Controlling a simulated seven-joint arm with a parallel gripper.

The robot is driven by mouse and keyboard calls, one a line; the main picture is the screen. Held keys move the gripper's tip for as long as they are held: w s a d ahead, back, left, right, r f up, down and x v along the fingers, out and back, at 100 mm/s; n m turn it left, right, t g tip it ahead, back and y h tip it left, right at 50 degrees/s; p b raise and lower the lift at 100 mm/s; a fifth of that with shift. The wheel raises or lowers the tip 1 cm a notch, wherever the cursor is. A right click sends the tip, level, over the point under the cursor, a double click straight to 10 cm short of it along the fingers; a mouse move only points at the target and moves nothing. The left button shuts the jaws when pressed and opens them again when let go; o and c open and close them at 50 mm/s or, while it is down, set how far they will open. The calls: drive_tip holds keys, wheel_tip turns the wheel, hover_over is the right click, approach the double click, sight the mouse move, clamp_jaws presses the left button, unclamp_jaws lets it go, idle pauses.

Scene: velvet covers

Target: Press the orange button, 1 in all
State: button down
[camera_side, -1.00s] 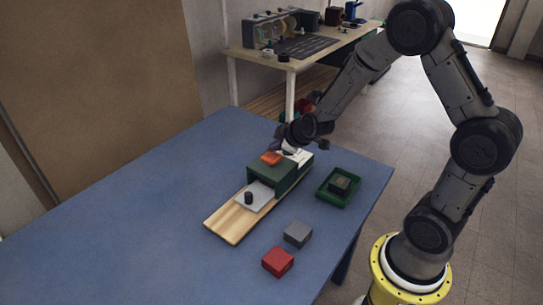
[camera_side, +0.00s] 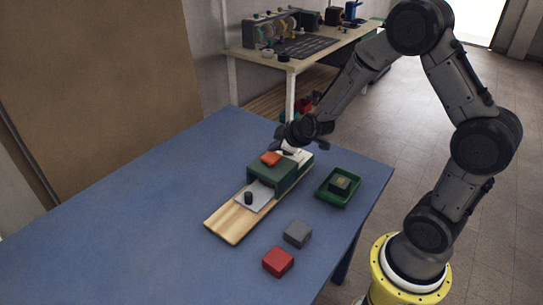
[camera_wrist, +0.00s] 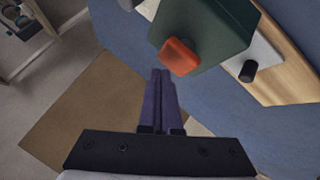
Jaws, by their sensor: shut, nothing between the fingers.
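The orange button (camera_side: 270,158) sits on top of a dark green box (camera_side: 287,175), which stands on a wooden board (camera_side: 231,224) on the blue table. The button also shows in the wrist view (camera_wrist: 181,57), just beyond my fingertips and slightly right of them. My gripper (camera_wrist: 160,73) is shut and empty, its two dark purple fingers together. In the side view it hangs behind the box, with its fingertips partly hidden. I cannot tell the exact height of the fingertips above the box, and no contact with the button is visible.
A light plate with a black knob (camera_side: 248,198) lies at the box's open front. A grey block (camera_side: 297,233) and a red block (camera_side: 278,262) lie nearer. The table's left side is clear.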

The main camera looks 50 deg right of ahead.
sight(275, 158)
drive_tip(key=shift+f, duration=0.1)
drive_tip(key=shift+f, duration=0.3)
drive_tip(key=shift+s+f, duration=0.1)
drive_tip(key=shift+f, duration=0.85)
idle(1.1)
drive_tip(key=shift+r, duration=1.3)
drive_tip(key=shift+r, duration=0.1)
drive_tip(key=shift+r, duration=2.45)
